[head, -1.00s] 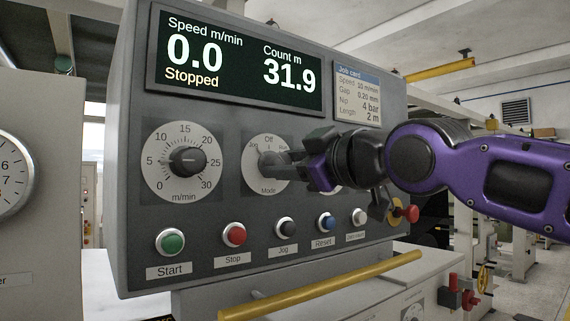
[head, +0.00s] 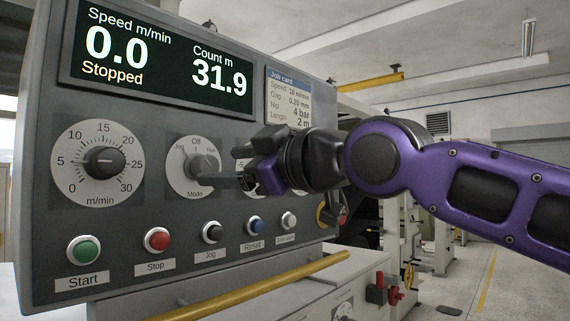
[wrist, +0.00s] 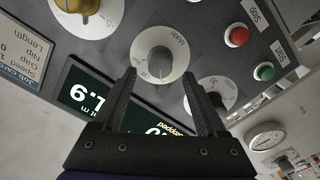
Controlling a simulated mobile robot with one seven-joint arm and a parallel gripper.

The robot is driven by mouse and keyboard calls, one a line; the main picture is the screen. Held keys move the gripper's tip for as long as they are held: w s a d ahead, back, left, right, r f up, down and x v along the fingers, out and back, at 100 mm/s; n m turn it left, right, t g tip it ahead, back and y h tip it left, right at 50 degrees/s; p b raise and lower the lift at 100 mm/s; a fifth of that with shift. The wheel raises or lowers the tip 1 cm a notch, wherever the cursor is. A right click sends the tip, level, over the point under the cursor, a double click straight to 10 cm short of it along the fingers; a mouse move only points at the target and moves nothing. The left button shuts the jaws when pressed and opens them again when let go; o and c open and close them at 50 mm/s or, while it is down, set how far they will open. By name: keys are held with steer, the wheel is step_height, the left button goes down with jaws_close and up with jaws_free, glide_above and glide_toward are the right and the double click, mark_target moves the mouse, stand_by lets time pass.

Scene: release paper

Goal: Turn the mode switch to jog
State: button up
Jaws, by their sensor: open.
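The mode switch (head: 192,166) is a grey knob on a round white plate, with Jog at the left, Off at the top and Run at the right. The knob also shows in the wrist view (wrist: 158,50), upside down. Its exact pointing is hard to read; it seems near Off. My gripper (head: 224,162) is open in front of the plate's right side. In the wrist view my gripper (wrist: 160,75) has its two fingers spread, with the knob ahead between their tips. I see no contact. A finger hides part of the plate in the head view.
The speed dial (head: 103,162) is left of the switch. Start (head: 84,250), Stop (head: 157,239), Jog (head: 212,232) and Reset (head: 254,225) buttons sit below. Another dial is partly hidden behind my gripper. A yellow rail (head: 250,288) runs below the panel. The display (head: 160,55) reads Stopped.

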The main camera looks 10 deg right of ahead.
steer(key=v, duration=1.3)
steer(key=shift+b, duration=0.35)
